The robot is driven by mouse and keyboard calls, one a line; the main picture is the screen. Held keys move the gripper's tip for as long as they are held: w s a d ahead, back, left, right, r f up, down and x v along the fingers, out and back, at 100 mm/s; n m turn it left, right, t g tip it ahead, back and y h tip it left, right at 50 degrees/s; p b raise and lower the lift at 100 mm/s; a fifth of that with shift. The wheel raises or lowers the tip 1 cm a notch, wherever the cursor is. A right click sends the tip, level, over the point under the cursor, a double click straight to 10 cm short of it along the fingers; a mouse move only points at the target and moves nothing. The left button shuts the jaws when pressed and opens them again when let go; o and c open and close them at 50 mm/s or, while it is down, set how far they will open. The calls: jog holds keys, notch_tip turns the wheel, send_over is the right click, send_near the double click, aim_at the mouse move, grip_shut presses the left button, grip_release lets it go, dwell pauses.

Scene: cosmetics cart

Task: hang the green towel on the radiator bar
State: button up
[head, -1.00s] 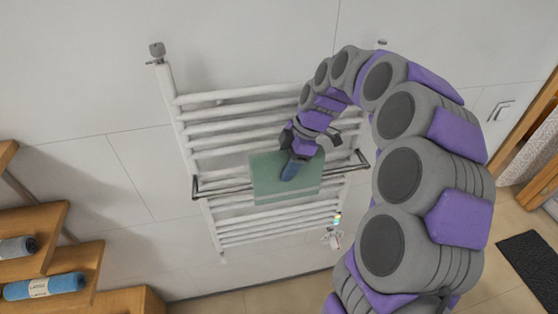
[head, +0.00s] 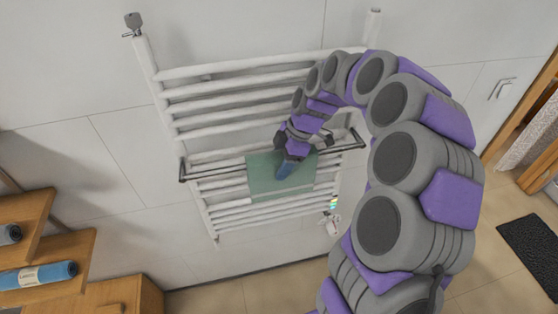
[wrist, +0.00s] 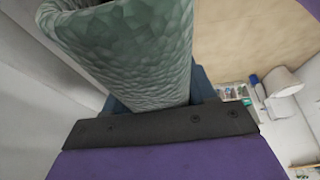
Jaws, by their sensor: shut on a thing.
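The green towel (head: 263,180) is a flat, hanging piece in front of the white radiator (head: 222,92) in the head view. Its upper edge is at the height of the dark radiator bar (head: 214,174). I cannot tell whether it is over the bar or only in front of it. My gripper (head: 287,166) is at the towel's upper right part, its blue fingers shut on the cloth. In the wrist view the towel (wrist: 135,50) fills the upper middle, curved over at the top left, between the blue fingers; the bar is not seen there.
Wooden shelves (head: 60,248) with rolled blue towels (head: 38,276) stand at the lower left. A dark mat (head: 530,245) lies on the floor at the right. The radiator's white rails fill the space above and below the bar.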

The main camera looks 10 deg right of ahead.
jog(key=shift+a+f, duration=0.1)
jog(key=shift+a, duration=0.9)
jog(key=o, duration=1.2)
jog(key=shift+d, duration=0.8)
jog(key=shift+a+r, duration=0.2)
jog(key=shift+a, duration=0.05)
jog(key=shift+r, duration=0.35)
jog(key=p+v, duration=0.2)
jog(key=v, duration=1.4)
jog(key=shift+d, duration=0.4)
